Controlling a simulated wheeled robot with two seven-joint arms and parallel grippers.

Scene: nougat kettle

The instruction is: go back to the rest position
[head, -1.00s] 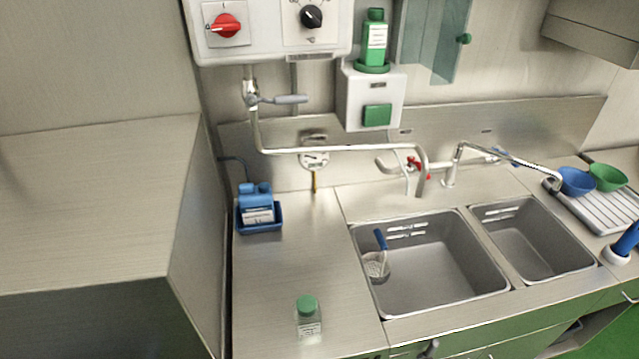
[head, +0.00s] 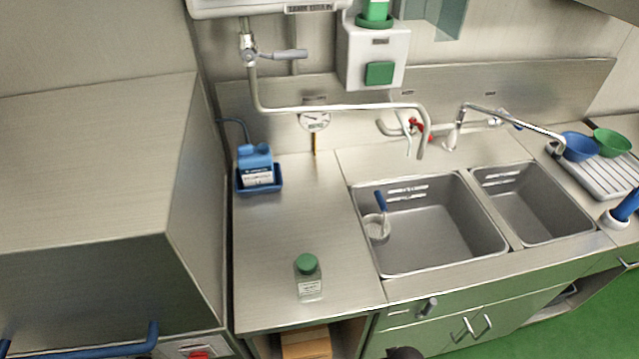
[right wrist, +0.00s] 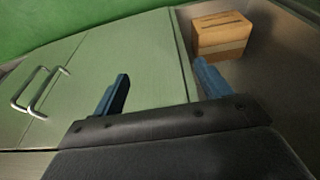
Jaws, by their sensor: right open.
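My right gripper (right wrist: 160,90) shows in the right wrist view. Its two blue fingers stand wide apart with nothing between them. Green cabinet doors (right wrist: 100,85) with metal handles lie beyond it, and a wooden box (right wrist: 221,36) on a shelf is beyond the right finger. In the head view a small dark part, probably of my right arm, shows at the bottom edge below the counter. My left gripper is not in view.
A green-capped bottle (head: 308,279) stands on the steel counter (head: 270,230) left of the double sink (head: 440,235). A blue canister (head: 255,165) sits in a blue tray behind it. A large steel cabinet (head: 90,170) fills the left. Green floor (head: 590,310) is clear at lower right.

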